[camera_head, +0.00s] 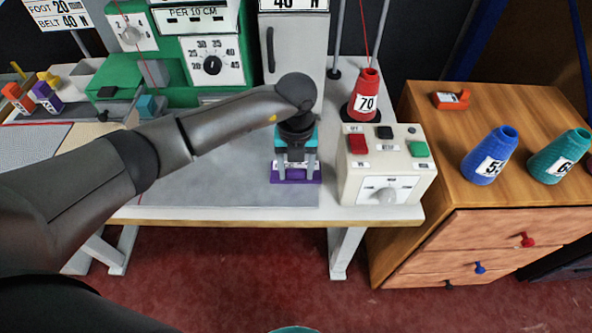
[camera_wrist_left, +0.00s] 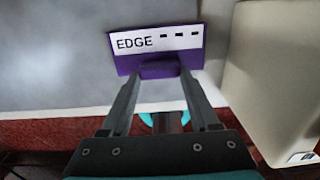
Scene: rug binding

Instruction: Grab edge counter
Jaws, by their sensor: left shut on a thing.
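The edge counter is a flat purple piece with a white label reading EDGE and small dark marks. In the head view the edge counter (camera_head: 296,179) lies at the front edge of the grey plate, under my left gripper. In the left wrist view the edge counter (camera_wrist_left: 158,44) has a purple knob on its near side. My left gripper (camera_head: 297,160) points down over it, and in the left wrist view the gripper (camera_wrist_left: 160,75) has its two fingers on either side of the knob, shut on it. My right gripper is not in view.
A cream control box (camera_head: 386,165) with red, black and green buttons stands close right of the edge counter. A red cone (camera_head: 366,97) is behind it. A wooden cabinet (camera_head: 470,200) carries blue and teal cones. The grey plate (camera_head: 230,190) is clear left of the counter.

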